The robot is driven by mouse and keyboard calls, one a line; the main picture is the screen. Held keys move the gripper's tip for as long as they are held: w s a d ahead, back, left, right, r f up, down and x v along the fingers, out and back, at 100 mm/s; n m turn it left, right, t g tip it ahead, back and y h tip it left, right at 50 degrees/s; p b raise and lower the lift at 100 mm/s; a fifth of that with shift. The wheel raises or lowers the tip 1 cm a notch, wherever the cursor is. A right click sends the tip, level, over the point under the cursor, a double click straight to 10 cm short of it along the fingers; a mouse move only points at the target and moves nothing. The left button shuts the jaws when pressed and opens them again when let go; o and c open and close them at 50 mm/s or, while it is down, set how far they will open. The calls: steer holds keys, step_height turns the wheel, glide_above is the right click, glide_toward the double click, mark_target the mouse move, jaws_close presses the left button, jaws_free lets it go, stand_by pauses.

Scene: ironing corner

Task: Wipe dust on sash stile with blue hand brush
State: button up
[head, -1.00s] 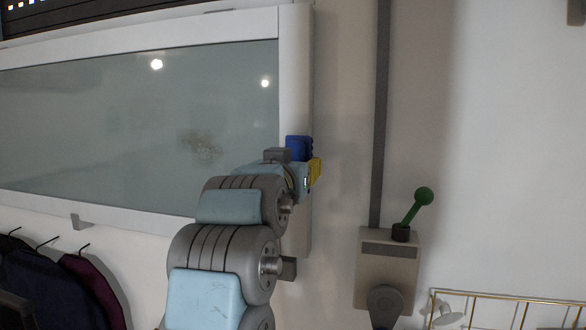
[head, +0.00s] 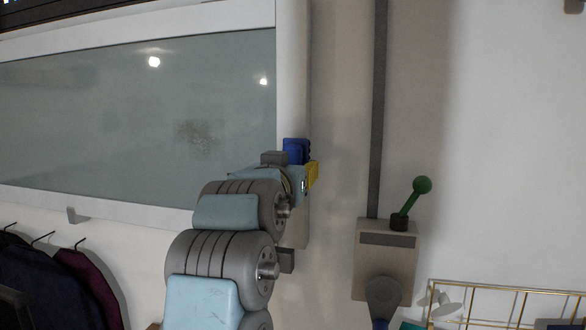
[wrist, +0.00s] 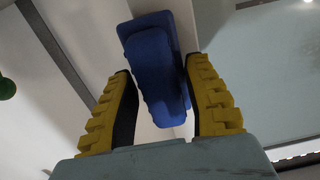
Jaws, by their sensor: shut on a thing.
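The sash stile (head: 292,70) is the white upright at the right edge of the glazed sash in the head view. The blue hand brush (head: 296,151) is at the stile's lower part; it also shows in the wrist view (wrist: 155,65). My gripper (wrist: 161,70) is shut on the brush, with a yellow finger on each side of it. In the head view my gripper (head: 311,174) partly covers the stile. The brush overlaps the stile in both views; I cannot tell whether it touches it. I can make out no dust on the stile's visible part.
A brownish smudge (head: 197,138) shows on the glass pane (head: 110,110). Right of the stile are a grey vertical strip (head: 378,110), a box (head: 386,262) with a green-knobbed lever (head: 421,186) and a brass rack (head: 500,291). Dark clothes (head: 45,285) hang at lower left.

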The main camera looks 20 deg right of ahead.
steer(key=shift+w+a+r, duration=0.1)
stand_by(0.3)
steer(key=shift+w+a+p, duration=0.75)
steer(key=shift+w+a, duration=0.05)
steer(key=shift+a, duration=0.1)
steer(key=shift+w+a, duration=0.2)
steer(key=shift+d, duration=0.1)
steer(key=shift+s+d+b, duration=1.05)
steer(key=shift+s+d, duration=0.05)
steer(key=shift+s, duration=0.1)
steer(key=shift+w+r, duration=0.1)
